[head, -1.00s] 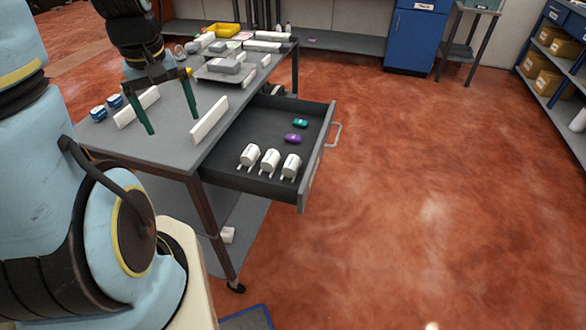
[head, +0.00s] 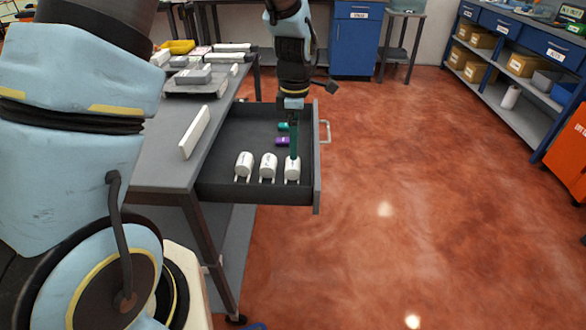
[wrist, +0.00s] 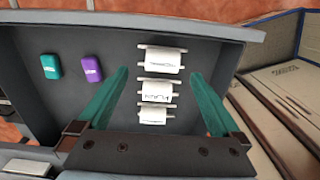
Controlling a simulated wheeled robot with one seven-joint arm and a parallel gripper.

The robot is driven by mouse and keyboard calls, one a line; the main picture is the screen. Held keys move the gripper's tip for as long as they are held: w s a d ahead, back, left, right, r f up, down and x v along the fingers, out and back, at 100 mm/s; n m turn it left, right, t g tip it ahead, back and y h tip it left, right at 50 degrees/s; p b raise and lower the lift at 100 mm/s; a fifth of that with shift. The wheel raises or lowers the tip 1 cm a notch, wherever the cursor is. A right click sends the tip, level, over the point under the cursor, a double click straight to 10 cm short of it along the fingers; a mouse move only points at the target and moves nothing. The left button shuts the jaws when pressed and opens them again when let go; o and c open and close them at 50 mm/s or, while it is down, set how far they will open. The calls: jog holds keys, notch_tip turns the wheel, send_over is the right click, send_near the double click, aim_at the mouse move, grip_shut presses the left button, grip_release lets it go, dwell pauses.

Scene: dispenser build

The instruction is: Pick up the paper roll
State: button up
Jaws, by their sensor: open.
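My gripper (head: 293,155) points down over the drawer near the right roll. Its green fingers are spread in the wrist view (wrist: 159,76), on either side of the column of rolls, with nothing held. The exact height above the rolls is unclear.
The grey drawer (head: 222,189) also holds a teal item (wrist: 51,67) and a purple item (wrist: 92,69). The worktable (head: 165,172) carries a white block (head: 194,132) and trays. Shelving (head: 540,121) stands at right. Open floor lies right of the drawer.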

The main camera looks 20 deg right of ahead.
aim_at(293, 162)
notch_tip(293, 162, down, 3)
jog(key=shift+r, duration=0.15)
jog(key=f, duration=0.1)
jog(key=f+p, duration=0.2)
jog(key=f, duration=0.1)
jog(key=shift+s+a, duration=0.15)
jog(key=shift+a, duration=0.15)
jog(key=shift+f, duration=0.6)
jog(key=shift+c, duration=0.2)
jog(key=c, duration=1.5)
